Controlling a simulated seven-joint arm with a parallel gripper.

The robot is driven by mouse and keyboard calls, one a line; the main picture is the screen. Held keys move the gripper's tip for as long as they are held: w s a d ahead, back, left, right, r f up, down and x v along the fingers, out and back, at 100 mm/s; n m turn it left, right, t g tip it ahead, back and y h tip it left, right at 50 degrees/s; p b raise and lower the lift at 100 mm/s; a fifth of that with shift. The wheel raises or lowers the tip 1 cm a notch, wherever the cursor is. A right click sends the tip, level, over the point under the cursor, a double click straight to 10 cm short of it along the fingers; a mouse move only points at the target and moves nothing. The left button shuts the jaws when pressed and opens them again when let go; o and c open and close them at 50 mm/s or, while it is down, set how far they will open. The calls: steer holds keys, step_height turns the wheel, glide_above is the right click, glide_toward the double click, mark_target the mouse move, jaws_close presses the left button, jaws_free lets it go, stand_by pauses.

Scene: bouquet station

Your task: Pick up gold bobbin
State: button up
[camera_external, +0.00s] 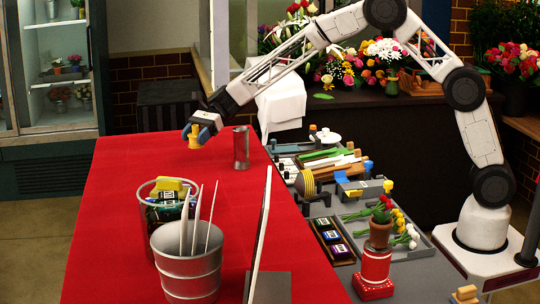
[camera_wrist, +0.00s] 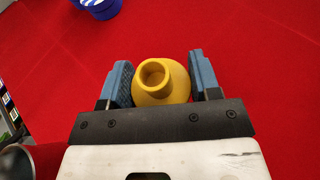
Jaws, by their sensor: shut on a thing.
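The gold bobbin (camera_external: 195,139) is a small yellow spool with a hole in its end. In the wrist view the gold bobbin (camera_wrist: 160,82) sits between the two blue finger pads of my gripper (camera_wrist: 161,85). In the external view my gripper (camera_external: 196,135) is shut on it near the back of the red table (camera_external: 140,165). The bobbin appears held above the red surface, though the exact height is hard to tell. Part of it is hidden by the fingers.
A grey metal cylinder (camera_external: 241,147) stands just right of my gripper. A bin of packets (camera_external: 165,215) and a metal bucket with sticks (camera_external: 187,270) stand at the front. A thin upright panel (camera_external: 261,235) is near the right edge. The table's left side is clear.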

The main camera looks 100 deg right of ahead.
mark_target(194, 126)
steer(key=shift+r, duration=1.5)
steer(key=shift+r, duration=0.1)
